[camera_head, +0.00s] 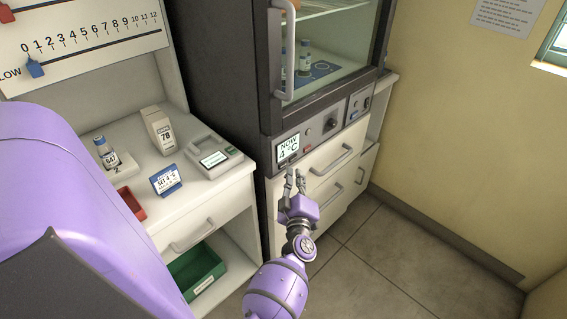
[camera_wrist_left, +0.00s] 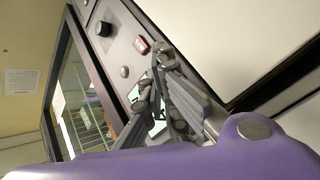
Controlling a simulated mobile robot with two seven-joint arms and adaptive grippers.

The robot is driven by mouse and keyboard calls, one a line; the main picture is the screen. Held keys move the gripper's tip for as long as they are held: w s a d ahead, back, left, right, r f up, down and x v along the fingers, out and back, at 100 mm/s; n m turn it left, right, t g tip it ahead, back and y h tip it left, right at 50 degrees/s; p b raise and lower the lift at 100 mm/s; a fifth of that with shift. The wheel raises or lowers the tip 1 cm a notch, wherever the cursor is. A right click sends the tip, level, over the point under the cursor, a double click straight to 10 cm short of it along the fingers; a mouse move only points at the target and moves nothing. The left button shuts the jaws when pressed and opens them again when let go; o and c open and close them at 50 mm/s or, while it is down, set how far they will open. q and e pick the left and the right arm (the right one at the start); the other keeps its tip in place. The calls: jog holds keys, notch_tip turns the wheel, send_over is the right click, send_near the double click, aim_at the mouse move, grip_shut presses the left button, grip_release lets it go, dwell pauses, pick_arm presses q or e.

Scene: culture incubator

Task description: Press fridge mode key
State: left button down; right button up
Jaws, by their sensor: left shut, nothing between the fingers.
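The incubator's control panel (camera_head: 318,131) runs below its glass door. Its display (camera_head: 288,149) reads "NOW 4 °C". A red key (camera_head: 308,148) sits right of the display; it also shows in the left wrist view (camera_wrist_left: 142,45). A dark knob (camera_head: 331,123) is further right, and a small round grey button (camera_wrist_left: 124,72) shows in the wrist view. I cannot read which key is fridge mode. My left gripper (camera_head: 294,173) is shut and empty just below the display; its fingers (camera_wrist_left: 158,78) cover part of the display in the wrist view. I cannot tell whether they touch the panel. My right gripper is out of view.
White drawers (camera_head: 335,165) with handles lie under the panel. The door handle (camera_head: 283,50) projects above it. At left, a white counter (camera_head: 205,187) holds a label device, a "78" box, a blue-framed card and a vial block. Floor at right is clear.

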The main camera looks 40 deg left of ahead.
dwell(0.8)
pick_arm(q)
jog(key=shift+a, duration=0.4)
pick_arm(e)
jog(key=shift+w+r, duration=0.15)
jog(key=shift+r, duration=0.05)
pick_arm(q)
jog(key=shift+a, duration=0.4)
dwell(0.6)
jog(key=shift+d+p, duration=0.3)
jog(key=shift+d, duration=0.5)
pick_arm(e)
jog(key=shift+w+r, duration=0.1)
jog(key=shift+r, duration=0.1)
pick_arm(q)
jog(key=shift+s+d, duration=0.15)
jog(key=shift+d, duration=1.1)
jog(key=shift+s+d, duration=0.1)
jog(key=shift+d, duration=1.15)
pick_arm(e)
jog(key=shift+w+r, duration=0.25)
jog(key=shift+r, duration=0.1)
